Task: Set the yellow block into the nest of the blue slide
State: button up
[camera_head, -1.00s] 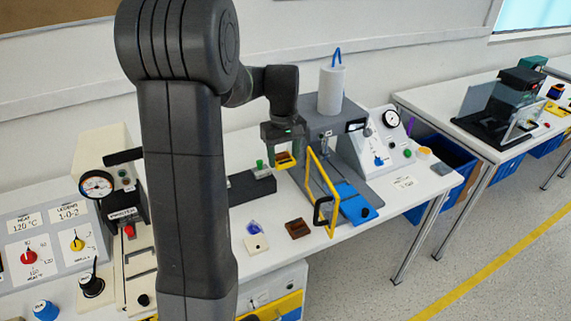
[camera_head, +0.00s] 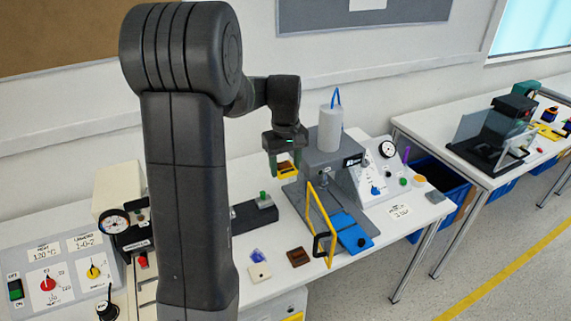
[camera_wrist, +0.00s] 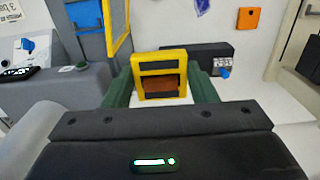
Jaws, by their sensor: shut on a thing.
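My gripper (camera_head: 286,170) is shut on the yellow block (camera_head: 287,171), which has dark and brown faces. In the wrist view, the yellow block (camera_wrist: 160,66) sits between the green fingers of my gripper (camera_wrist: 160,88). I hold it in the air, left of the grey press. The blue slide (camera_head: 344,226) lies on the table at the foot of the press, to the right of and below my gripper. A yellow-framed guard stands at its left side. I cannot make out the nest clearly. A blue part, likely the slide, shows at the upper left in the wrist view (camera_wrist: 88,12).
The grey press (camera_head: 326,150) with its white cylinder stands just right of my gripper. The yellow guard frame (camera_head: 318,211) rises beside the slide. A black bar fixture (camera_head: 250,216), a brown block (camera_head: 298,256) and a cream tile (camera_head: 259,272) are on the table.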

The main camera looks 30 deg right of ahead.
aim_at(354, 240)
jog(key=k+j, duration=0.1)
jog(key=k, duration=0.9)
